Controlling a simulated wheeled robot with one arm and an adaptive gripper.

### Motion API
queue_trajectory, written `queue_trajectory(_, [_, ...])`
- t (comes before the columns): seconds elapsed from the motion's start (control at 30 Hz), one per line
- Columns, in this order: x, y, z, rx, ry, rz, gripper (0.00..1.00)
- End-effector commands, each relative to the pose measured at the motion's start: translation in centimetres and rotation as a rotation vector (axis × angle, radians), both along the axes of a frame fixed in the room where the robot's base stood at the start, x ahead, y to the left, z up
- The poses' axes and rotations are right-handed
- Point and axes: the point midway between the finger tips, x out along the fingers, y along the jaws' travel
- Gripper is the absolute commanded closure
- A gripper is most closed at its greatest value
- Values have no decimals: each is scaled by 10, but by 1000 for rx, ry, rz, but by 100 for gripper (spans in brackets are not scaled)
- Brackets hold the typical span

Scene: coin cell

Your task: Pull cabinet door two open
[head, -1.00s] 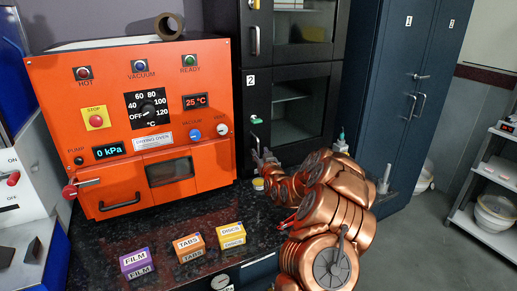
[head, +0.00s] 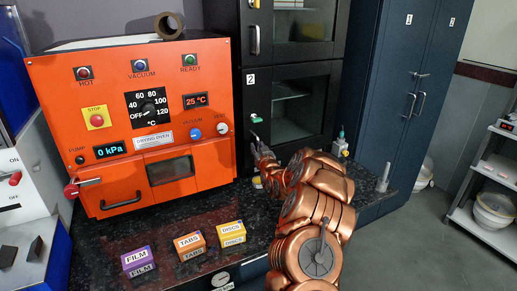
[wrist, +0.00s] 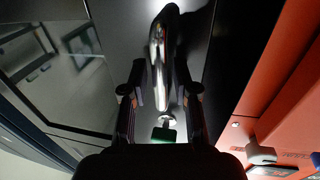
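Cabinet door two (head: 302,100) is the lower black-framed glass door of the dark cabinet, marked by a "2" label (head: 251,79). It looks closed. Its handle is a shiny metal bar (wrist: 162,58) in the wrist view. My gripper (head: 258,146) is at the handle side of the door, and my arm hides part of the door's lower area. In the wrist view my gripper (wrist: 161,80) is open, with one finger on each side of the handle. Contact with the handle cannot be told. A green piece (wrist: 164,134) sits just below the handle there.
The orange drying oven (head: 110,165) stands close to the left of the door. Small film (head: 139,262), tabs (head: 189,245) and discs (head: 232,233) boxes sit on the dark countertop. A blue-grey cabinet (head: 395,95) stands to the right. Open floor lies at the far right.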

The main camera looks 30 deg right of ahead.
Motion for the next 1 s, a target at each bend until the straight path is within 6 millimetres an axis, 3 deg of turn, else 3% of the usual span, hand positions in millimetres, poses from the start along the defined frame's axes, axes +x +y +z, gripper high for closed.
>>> queue_trajectory(0.23, [0,0,0,0,0,0,100])
queue_trajectory(0.73, [0,-3,0,-1,0,-1,100])
queue_trajectory(1.0, [-5,5,-1,1,0,22,100])
